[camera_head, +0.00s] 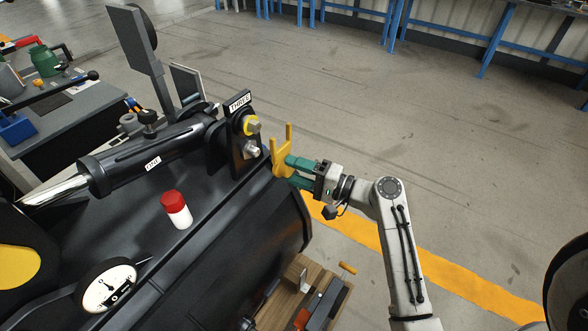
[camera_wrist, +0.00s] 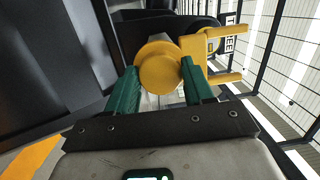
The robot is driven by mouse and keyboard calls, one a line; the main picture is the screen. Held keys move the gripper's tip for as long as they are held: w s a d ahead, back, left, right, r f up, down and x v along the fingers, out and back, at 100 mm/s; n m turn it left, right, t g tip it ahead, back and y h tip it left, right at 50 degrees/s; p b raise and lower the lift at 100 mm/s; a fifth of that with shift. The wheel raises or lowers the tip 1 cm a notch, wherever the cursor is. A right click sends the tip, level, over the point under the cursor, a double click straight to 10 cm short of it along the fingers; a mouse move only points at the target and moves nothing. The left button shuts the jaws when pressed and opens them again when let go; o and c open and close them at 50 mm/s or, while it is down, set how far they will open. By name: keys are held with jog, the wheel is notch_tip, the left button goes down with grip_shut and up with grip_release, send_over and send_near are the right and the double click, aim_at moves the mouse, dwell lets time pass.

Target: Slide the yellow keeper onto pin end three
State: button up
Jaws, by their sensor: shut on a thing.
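The yellow keeper (camera_head: 283,160) is a two-pronged fork, with its prongs pointing up in the head view. My gripper (camera_head: 288,172) has green fingers shut on the keeper's round yellow grip, which shows between the fingers in the wrist view (camera_wrist: 158,68). The fork prongs reach out to the right there. Pin end three (camera_head: 253,126), a silver end with a yellow collar, sits on a black bracket under the label THREE (camera_head: 239,102). The keeper is right of the pin end and appears apart from it in the head view. Pin end and keeper partly overlap in the wrist view.
A second silver bolt (camera_head: 251,149) sits just below the pin end. A black cylinder (camera_head: 150,150) labelled ONE runs left. Open floor lies to the right.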

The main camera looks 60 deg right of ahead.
aim_at(257, 154)
jog(key=shift+a+r, duration=0.1)
jog(key=shift+w, duration=2.75)
jog(key=shift+w+a, duration=0.15)
jog(key=shift+w, duration=1.65)
jog(key=o, duration=1)
jog(key=shift+o, duration=0.2)
jog(key=s+d+b, duration=0.1)
jog(key=s+d, duration=0.1)
jog(key=s, duration=0.8)
jog(key=shift+s+f+b, duration=0.25)
jog(key=shift+s+b, duration=0.05)
jog(key=shift+s, duration=0.05)
